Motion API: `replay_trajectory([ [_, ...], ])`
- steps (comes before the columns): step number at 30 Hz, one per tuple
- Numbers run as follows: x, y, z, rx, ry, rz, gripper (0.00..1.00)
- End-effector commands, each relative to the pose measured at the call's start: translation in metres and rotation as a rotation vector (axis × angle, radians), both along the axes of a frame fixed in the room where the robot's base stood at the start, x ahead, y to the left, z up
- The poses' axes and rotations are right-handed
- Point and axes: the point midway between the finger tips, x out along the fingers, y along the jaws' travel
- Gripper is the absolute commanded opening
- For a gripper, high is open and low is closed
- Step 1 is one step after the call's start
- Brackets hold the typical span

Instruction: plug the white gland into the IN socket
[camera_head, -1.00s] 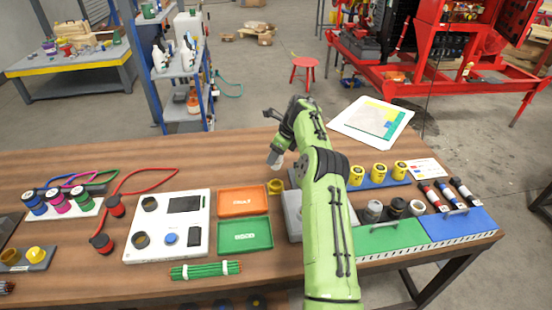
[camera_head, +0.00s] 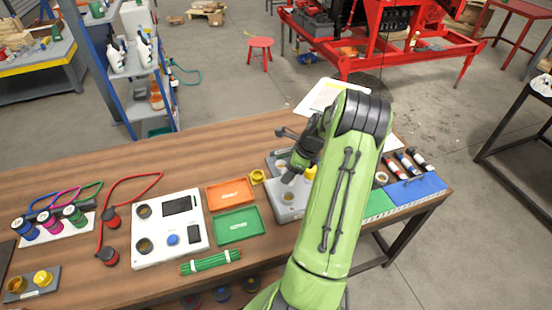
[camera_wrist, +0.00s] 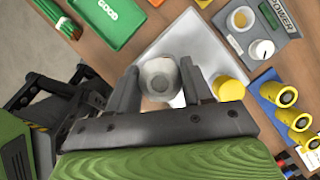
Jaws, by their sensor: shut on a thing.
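My gripper (camera_wrist: 158,90) is shut on a pale grey-white round piece, which looks like the white gland (camera_wrist: 158,76), with its ring-shaped end showing between the fingers. In the head view my gripper (camera_head: 289,179) points down above the pale grey box (camera_head: 276,207) on the bench. The box also shows below the gripper in the wrist view (camera_wrist: 205,50). I cannot read an IN label, and I cannot tell which opening is the IN socket. A round feature (camera_head: 288,197) shows on the box just below the gripper. Whether the gland touches the box is hidden.
A yellow cylinder (camera_wrist: 229,88) stands close to the right finger. A grey POWER unit (camera_wrist: 262,28) with two round fittings lies beyond, and a blue rack of yellow cylinders (camera_wrist: 285,95) lies right. Green tray (camera_head: 237,226) and orange tray (camera_head: 230,194) are left of the box.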

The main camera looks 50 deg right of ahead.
Motion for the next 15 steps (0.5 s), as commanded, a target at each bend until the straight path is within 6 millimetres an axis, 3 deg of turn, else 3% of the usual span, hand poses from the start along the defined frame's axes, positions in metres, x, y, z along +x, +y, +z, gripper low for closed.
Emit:
replay_trajectory([
  [15, 0.000, 0.000, -0.047, 0.001, 0.002, 0.001, 0.13],
])
